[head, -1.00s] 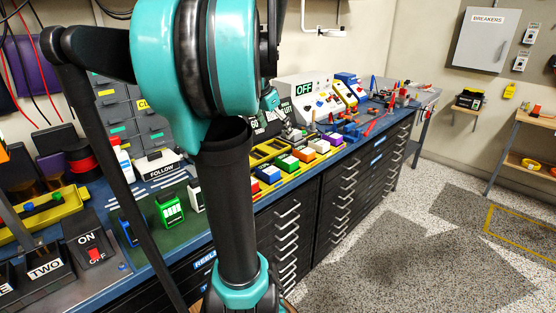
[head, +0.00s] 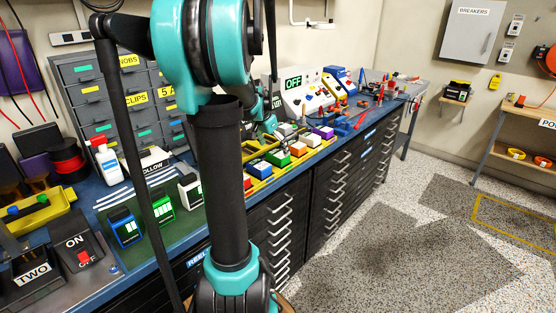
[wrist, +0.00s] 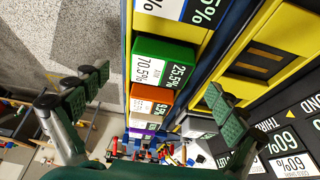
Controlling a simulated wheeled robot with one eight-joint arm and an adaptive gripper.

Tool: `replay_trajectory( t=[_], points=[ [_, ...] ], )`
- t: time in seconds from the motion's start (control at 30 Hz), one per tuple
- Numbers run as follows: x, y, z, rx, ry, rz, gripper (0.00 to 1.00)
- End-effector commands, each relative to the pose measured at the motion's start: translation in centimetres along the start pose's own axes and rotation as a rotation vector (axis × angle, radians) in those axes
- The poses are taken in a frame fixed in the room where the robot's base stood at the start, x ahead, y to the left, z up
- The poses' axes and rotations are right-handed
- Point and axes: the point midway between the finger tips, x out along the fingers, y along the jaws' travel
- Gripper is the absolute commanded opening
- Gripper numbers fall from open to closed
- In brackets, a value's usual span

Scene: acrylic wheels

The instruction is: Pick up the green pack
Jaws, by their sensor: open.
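The green pack (head: 278,157) stands in a row of coloured packs along the bench's front edge in the head view. In the wrist view the green pack (wrist: 165,62) has a green top and white labels reading 25.5% and 70.5%. My gripper (wrist: 155,100) is open and empty, its padded fingers spread to the left and right of the row in the picture. The green pack lies beyond the fingertips, towards the top of the picture, and the gap to it cannot be told. My arm hides most of the gripper in the head view.
An orange pack (wrist: 150,100) sits close beside the green one, with a purple pack (head: 323,132) farther along. A blue pack (head: 259,168) is on the nearer side. A yellow tray (wrist: 240,75) and black percentage signs (wrist: 290,140) lie behind the row. The floor in front is open.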

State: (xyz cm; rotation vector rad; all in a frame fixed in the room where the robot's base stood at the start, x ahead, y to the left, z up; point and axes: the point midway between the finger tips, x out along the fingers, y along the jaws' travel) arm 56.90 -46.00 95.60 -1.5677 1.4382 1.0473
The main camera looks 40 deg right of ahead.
Motion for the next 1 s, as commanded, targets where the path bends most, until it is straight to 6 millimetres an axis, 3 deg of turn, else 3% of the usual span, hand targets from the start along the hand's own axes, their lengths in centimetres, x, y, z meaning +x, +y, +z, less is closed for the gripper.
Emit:
replay_trajectory(
  t=[0.4,0.67,1.0],
  points=[
    [4.8,-0.3,-0.7,0.000,0.000,0.000,0.97],
    [5.1,-0.2,-0.6,0.000,0.000,0.000,0.97],
    [5.0,-0.2,-0.6,0.000,0.000,0.000,0.57]
  ],
)
